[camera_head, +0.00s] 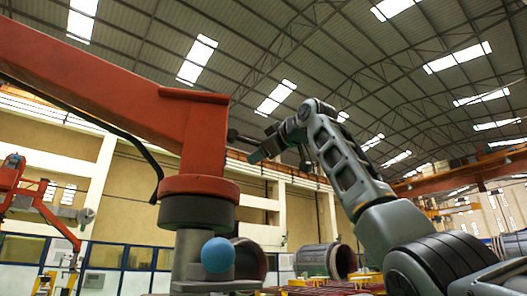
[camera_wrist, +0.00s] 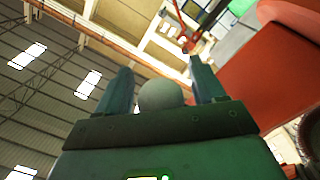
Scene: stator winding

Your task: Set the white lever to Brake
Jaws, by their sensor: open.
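In the wrist view, a pale grey-white ball (camera_wrist: 162,95), possibly the knob of the white lever, shows between the two fingers of my gripper (camera_wrist: 160,66). The fingers are apart, with a gap visible on both sides of the ball. The lever's shaft and any Brake marking are not visible. In the head view, my gripper (camera_head: 258,152) is raised beside the upper part of the red machine arm (camera_head: 205,135). A short dark rod end (camera_head: 236,136) shows there, close to the gripper. The pale ball cannot be made out in the head view.
A blue ball (camera_head: 218,255) sits low on the grey machine column, below the red arm. The red body (camera_wrist: 275,75) fills the right side in the wrist view. The space above my arm is open.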

